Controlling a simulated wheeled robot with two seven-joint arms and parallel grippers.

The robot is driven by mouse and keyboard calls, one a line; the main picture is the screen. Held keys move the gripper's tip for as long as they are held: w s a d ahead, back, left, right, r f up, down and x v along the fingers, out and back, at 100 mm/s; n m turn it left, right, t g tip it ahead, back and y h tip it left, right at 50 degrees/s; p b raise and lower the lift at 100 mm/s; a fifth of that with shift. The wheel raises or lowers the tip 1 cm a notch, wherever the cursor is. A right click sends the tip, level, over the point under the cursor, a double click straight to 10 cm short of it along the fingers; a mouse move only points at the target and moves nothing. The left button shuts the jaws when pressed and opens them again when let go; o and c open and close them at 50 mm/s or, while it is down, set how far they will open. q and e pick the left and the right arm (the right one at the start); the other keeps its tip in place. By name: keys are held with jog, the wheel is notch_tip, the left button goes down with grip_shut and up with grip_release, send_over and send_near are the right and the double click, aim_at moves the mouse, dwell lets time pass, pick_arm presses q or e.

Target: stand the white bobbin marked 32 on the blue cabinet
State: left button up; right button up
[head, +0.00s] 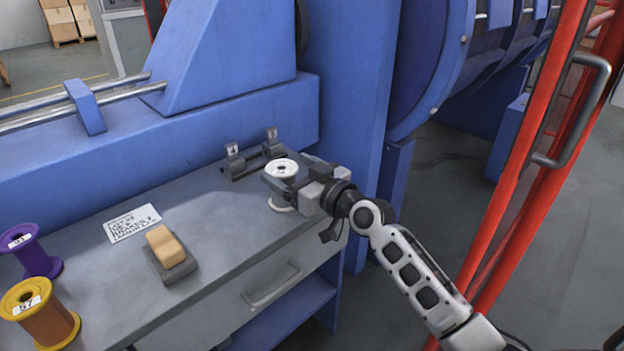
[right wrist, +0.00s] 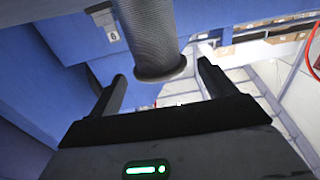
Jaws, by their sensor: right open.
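A white bobbin (head: 281,168) stands upright near the right end of the grey worktop (head: 215,218). A label lies on its top flange, but its number is too small to read. My right gripper (head: 299,192) is at the bobbin's right side. In the right wrist view its two open fingers (right wrist: 165,92) lie either side of the grey-wound bobbin core (right wrist: 148,30), with gaps showing. The worktop belongs to a unit with a grey drawer front and a blue lower frame; I cannot tell whether this is the blue cabinet. My left gripper is not in view.
A purple bobbin (head: 32,254) and a yellow bobbin marked 57 (head: 42,315) stand at the left. A written card (head: 132,223) and a tan block on a grey base (head: 170,250) lie mid-worktop. A dark bracket (head: 250,160) stands behind the white bobbin. Red guard posts (head: 520,150) rise at right.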

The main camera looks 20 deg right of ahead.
jog(key=v, duration=0.7)
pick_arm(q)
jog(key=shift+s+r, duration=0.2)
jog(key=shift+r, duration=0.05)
pick_arm(e)
jog(key=s+a+f+g, duration=0.2)
jog(key=s+a+f, duration=0.1)
jog(key=s+f, duration=0.2)
jog(key=s+a+f+m+g+h, duration=0.1)
jog(key=s+a+f, duration=0.3)
jog(key=s, duration=0.5)
jog(key=s+a+f+g+h, duration=0.1)
jog(key=s+a+f+g, duration=0.2)
jog(key=s+f, duration=0.4)
jog(key=shift+s+a+f+m, duration=0.4)
jog(key=shift+a+f, duration=0.15)
jog(key=shift+a, duration=0.1)
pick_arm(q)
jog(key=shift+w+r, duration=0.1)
